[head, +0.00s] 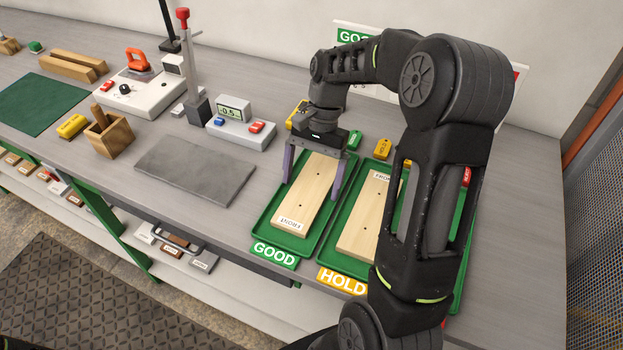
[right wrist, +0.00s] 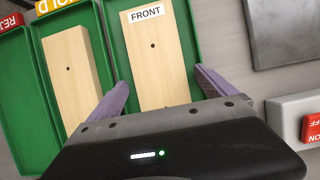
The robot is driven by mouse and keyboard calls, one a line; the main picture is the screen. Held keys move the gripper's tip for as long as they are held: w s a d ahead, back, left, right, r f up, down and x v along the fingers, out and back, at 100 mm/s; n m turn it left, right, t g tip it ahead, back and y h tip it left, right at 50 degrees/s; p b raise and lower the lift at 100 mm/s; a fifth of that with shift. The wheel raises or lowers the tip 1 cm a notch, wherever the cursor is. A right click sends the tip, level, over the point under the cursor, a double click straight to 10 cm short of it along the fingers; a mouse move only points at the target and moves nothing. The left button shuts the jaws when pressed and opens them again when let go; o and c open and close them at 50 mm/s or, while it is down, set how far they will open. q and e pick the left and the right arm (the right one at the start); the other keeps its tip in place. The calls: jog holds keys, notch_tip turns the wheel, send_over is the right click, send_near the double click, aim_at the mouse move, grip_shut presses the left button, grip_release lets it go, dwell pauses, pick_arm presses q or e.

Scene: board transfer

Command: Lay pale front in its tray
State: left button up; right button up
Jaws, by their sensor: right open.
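A pale wooden board labelled FRONT (head: 308,192) lies flat in the green tray marked GOOD (head: 262,236). It also shows in the right wrist view (right wrist: 160,65). My right gripper (head: 312,185) is open, with its purple fingers on either side of this board, apart from each other; I cannot tell whether they touch it. A second pale board (head: 362,218), also with a FRONT label, lies in the green tray marked HOLD (head: 326,262); in the right wrist view it (right wrist: 70,70) is beside the first. My left gripper is not in view.
A grey slab (head: 195,170) lies left of the GOOD tray. My right arm hides much of the tray marked REJECT (right wrist: 8,22).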

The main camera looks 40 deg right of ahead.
jog(key=shift+w+d+r, duration=0.15)
jog(key=shift+d+r, duration=0.05)
jog(key=shift+r, duration=0.25)
jog(key=v, duration=0.4)
jog(key=shift+r, duration=0.25)
jog(key=shift+d+r+p, duration=0.1)
jog(key=shift+r+p, duration=0.55)
jog(key=shift+p, duration=0.4)
jog(key=shift+w+d+r+p, duration=0.15)
jog(key=shift+d+r+p, duration=0.2)
jog(key=shift+p, duration=0.25)
jog(key=shift+a+f, duration=0.1)
